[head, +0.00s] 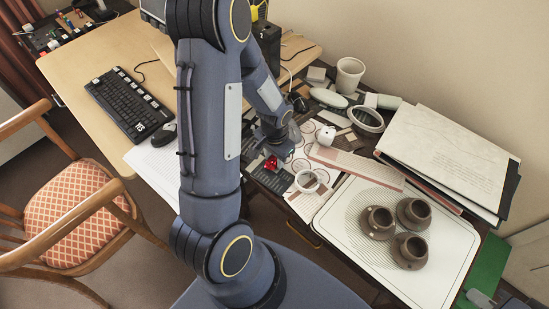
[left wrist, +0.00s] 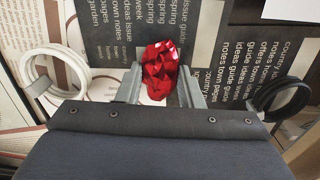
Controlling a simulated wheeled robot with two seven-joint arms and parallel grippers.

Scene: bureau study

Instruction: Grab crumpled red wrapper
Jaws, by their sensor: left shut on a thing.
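The crumpled red wrapper (head: 271,163) is a small shiny red lump over the printed papers on the desk in the head view. In the left wrist view the wrapper (left wrist: 160,67) sits between the two grey fingers of my left gripper (left wrist: 161,88), which is shut on it. In the head view my left gripper (head: 273,150) reaches down at the wrapper, partly hidden by its own arm. I cannot tell whether the wrapper touches the paper below. My right gripper (head: 481,298) shows only in part at the bottom right edge, and its jaws are unclear.
A white ring (left wrist: 55,70) and a black ring (left wrist: 281,98) lie either side of my left gripper. Several brown cups stand on a white tray (head: 445,262). A paper stack (head: 450,160), a white cup (head: 349,75) and a keyboard (head: 130,103) are around. A chair (head: 75,215) stands left.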

